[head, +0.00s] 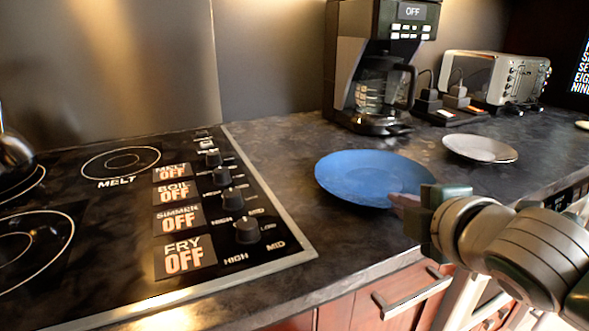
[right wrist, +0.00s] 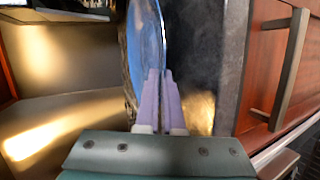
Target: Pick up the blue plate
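The blue plate (head: 362,176) is at the counter's front, right of the cooktop, in the head view. My right gripper (head: 401,200) is at its near right rim. In the right wrist view the plate (right wrist: 147,38) shows nearly edge-on, and the two pale fingers of the gripper (right wrist: 161,75) are close together with the rim between their tips. The gripper looks shut on the rim. I cannot tell whether the plate is clear of the counter. My left gripper is not in view.
A black cooktop (head: 110,225) with knobs lies to the left. A coffee maker (head: 378,75) stands behind the plate. A white plate (head: 480,149) and a toaster (head: 497,78) are to the right. A drawer handle (head: 412,296) sticks out below the counter edge.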

